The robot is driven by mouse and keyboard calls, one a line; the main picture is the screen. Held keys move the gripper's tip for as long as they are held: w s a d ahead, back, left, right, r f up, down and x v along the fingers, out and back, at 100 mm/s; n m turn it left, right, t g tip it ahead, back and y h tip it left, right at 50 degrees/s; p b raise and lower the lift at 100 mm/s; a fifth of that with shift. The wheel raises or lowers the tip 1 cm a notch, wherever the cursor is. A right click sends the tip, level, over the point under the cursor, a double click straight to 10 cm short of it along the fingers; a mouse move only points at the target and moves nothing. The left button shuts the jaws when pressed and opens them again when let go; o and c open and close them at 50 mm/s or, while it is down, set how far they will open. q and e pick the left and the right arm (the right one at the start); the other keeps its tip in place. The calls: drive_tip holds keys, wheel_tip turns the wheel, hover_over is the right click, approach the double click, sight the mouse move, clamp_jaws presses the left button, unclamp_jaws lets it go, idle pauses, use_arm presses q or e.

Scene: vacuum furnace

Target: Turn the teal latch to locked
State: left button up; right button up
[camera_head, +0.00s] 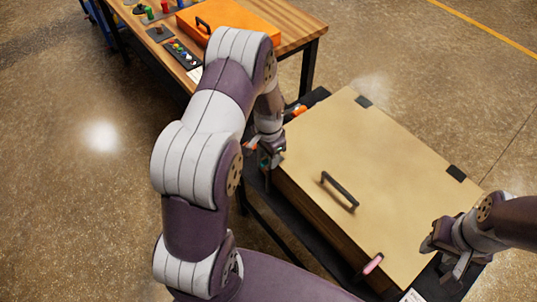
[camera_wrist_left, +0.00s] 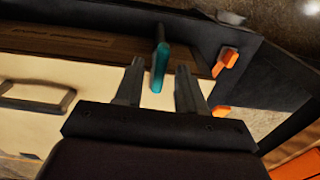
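The teal latch (camera_wrist_left: 158,58) is an upright bar on the dark front side of a tan-lidded box (camera_head: 385,180). In the left wrist view its lower end lies between the two fingers of my left gripper (camera_wrist_left: 160,68), with a gap on each side. My left gripper is open. In the head view my left gripper (camera_head: 268,158) is at the box's left corner, where only a bit of teal shows and the fingers hide the rest. My right gripper (camera_head: 446,256) is over the box's right end, its fingers apart and empty.
The lid has a black handle (camera_head: 340,190) and black hinges (camera_head: 456,173). A pink latch (camera_head: 373,263) is on the front right edge. Orange parts (camera_wrist_left: 225,62) are near the teal latch. A wooden bench (camera_head: 290,22) with an orange case (camera_head: 228,18) stands behind.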

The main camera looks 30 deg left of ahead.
use_arm(q)
wheel_tip(320, 180, up, 13)
drive_tip(key=shift+f, duration=0.15)
idle(0.4)
drive_tip(key=s+d+r+n, duration=0.2)
drive_tip(key=s+d, duration=0.2)
drive_tip(key=s, duration=0.2)
drive_tip(key=s+d+r+n+t, duration=0.1)
drive_tip(key=s+d+r+n, duration=0.1)
drive_tip(key=s+d, duration=0.2)
drive_tip(key=s+p, duration=0.1)
drive_tip(key=s, duration=0.2)
drive_tip(key=shift+s, duration=0.25)
drive_tip(key=shift+r, duration=0.1)
